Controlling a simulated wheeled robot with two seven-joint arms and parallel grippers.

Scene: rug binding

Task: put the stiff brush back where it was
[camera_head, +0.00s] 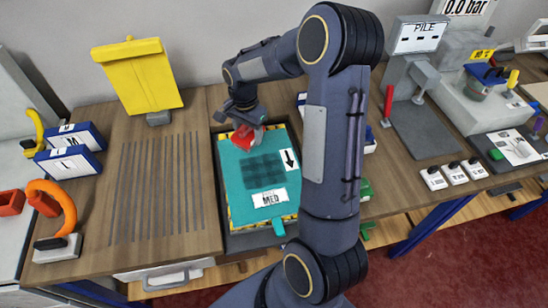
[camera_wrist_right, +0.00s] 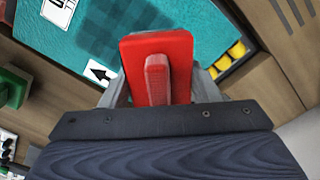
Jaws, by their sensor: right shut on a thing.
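My right gripper (camera_head: 246,117) is over the far end of the teal rug piece (camera_head: 232,184), its arm reaching across the middle of the view. It is shut on a red brush (camera_head: 240,138), which I take to be the stiff brush. In the right wrist view the red brush (camera_wrist_right: 158,66) sits between the fingers, with a raised ridge along its back. Its underside is hidden, so I cannot tell if it touches the rug. The rug lies in a dark tray (camera_head: 247,243) and has a darker checked patch, a MED label and an arrow label. My left gripper is not in view.
A yellow board (camera_head: 138,75) stands at the back left, beside a grooved wooden surface (camera_head: 160,185). Blue-and-white boxes (camera_head: 70,163) and an orange hooped tool (camera_head: 57,209) are at left. A green block (camera_head: 364,189) lies right of the tray. The PILE gauge (camera_head: 418,38) stands further right.

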